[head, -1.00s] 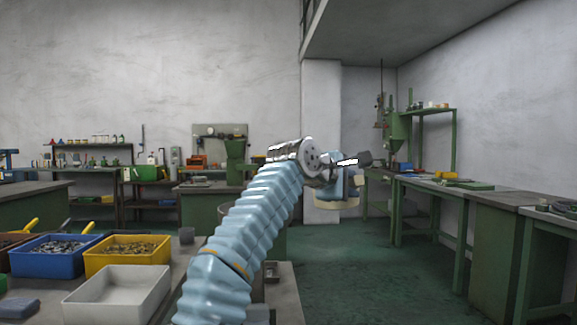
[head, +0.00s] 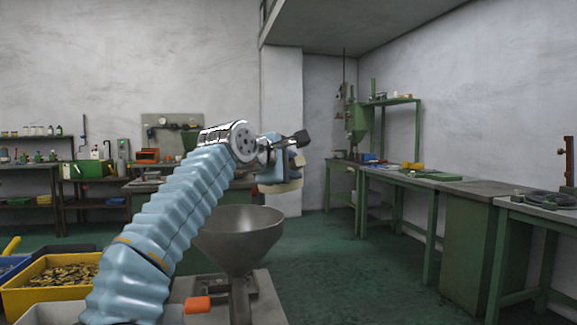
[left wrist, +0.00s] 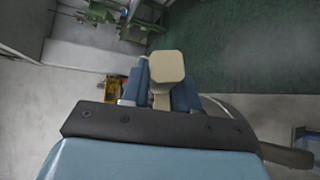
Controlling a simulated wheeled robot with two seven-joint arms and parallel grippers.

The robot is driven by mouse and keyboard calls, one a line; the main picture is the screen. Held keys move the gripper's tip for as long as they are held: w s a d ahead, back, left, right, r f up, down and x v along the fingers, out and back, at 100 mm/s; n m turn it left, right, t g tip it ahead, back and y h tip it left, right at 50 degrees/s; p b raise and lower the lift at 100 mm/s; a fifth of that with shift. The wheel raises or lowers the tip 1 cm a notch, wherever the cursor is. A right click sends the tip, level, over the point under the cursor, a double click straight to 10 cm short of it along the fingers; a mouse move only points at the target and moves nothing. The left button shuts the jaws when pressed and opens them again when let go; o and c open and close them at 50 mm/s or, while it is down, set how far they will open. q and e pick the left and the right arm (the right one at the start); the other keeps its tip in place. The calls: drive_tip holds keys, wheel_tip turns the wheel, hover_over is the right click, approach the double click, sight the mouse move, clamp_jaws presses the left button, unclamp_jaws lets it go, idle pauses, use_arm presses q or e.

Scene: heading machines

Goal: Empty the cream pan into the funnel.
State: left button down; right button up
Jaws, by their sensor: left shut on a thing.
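My left gripper (head: 292,160) is shut on the cream pan (head: 280,186) and holds it up in the air. In the left wrist view the cream pan (left wrist: 166,66) shows between the blue fingers (left wrist: 161,92). The pan looks roughly level in the head view; its contents are hidden. The grey metal funnel (head: 238,236) stands on a bench below and to the left of the pan in the picture, its wide mouth facing up. The pan is apart from the funnel. My left arm covers part of the funnel's left side. My right gripper is out of view.
A yellow bin (head: 50,284) of small metal parts stands at lower left, beside a blue bin. An orange block (head: 197,304) is near the funnel's base. Green benches (head: 430,195) line the right wall. Open green floor (head: 345,265) lies right of the funnel.

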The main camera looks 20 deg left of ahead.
use_arm(q)
drive_tip(key=s+a+f+n+t+y+b, duration=0.1)
drive_tip(key=n+t+b, duration=0.3)
drive_tip(key=b, duration=0.2)
drive_tip(key=s+a+f+n+t+y+b, duration=0.1)
drive_tip(key=a+n+t+b, duration=0.1)
drive_tip(key=n+t+b, duration=0.2)
drive_tip(key=s+a+f+n+t+y+b, duration=0.1)
drive_tip(key=s+n+t+y+b, duration=0.1)
drive_tip(key=n+b, duration=0.3)
drive_tip(key=shift+a+f+t+b, duration=0.4)
drive_tip(key=shift+t+b, duration=0.5)
drive_tip(key=shift+b, duration=1.2)
drive_tip(key=shift+s+a+n+t+y+b, duration=0.1)
drive_tip(key=shift+a+n+t+y+b, duration=0.05)
drive_tip(key=shift+n+y+b, duration=0.3)
drive_tip(key=shift+s+a+n+t+y+b, duration=0.15)
drive_tip(key=shift+n+y+b, duration=0.1)
drive_tip(key=shift+n, duration=0.3)
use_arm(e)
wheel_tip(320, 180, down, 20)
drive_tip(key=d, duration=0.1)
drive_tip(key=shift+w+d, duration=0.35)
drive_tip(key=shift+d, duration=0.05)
use_arm(q)
drive_tip(key=shift+d+y, duration=0.1)
drive_tip(key=shift+y, duration=0.2)
